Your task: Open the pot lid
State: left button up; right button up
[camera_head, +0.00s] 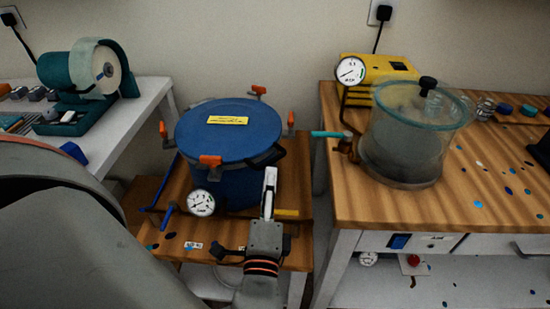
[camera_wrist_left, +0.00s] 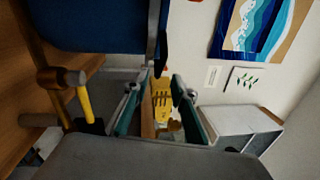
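The blue pot (camera_head: 225,188) stands on the low wooden table, its round blue lid (camera_head: 215,130) lying level on top with a yellow label. Orange-tipped clamps (camera_head: 210,160) are spaced around the rim. A black handle (camera_head: 264,158) sticks out at the lid's front right. My left gripper (camera_head: 269,180) is upright in front of the pot's right side, its tips just below the handle; contact cannot be told. In the left wrist view its fingers (camera_wrist_left: 160,105) are spread with nothing visibly held, and the pot's blue wall (camera_wrist_left: 90,25) is at upper left. My right gripper is not in view.
A pressure gauge (camera_head: 201,203) sits at the pot's front. The wooden bench (camera_head: 455,205) on the right holds a glass chamber (camera_head: 410,140) and a yellow pump (camera_head: 378,69). A green grinder (camera_head: 65,72) is on the left table. The gap between tables is narrow.

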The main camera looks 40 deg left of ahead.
aim_at(272, 159)
pick_arm(q)
jog(key=p+x, duration=0.1)
jog(key=x, duration=0.6)
jog(key=shift+d, duration=0.1)
grip_shut()
